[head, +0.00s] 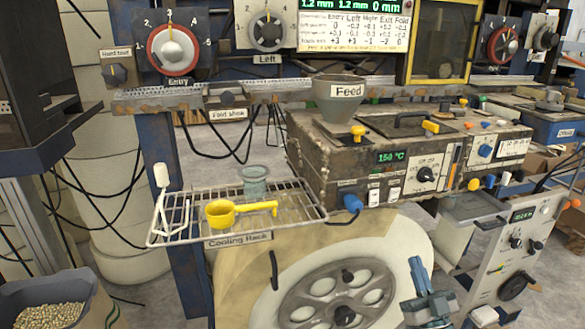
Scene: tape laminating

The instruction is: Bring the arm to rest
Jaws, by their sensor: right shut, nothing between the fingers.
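My right gripper (418,270) shows at the lower right, with its blue fingers pointing up and together. Nothing is between them. It is in front of the large cream wheel housing (240,283), to the right of the grey spoked handwheel (338,296), and apart from the objects on the rack. My left gripper is outside the picture.
The wire cooling rack (180,225) holds a yellow scoop (222,213) and a clear cup (254,183). Behind it stands the machine with the feed funnel (338,100). A pellet bin (95,290) is at lower left. A grey control box (497,280) stands right of my gripper.

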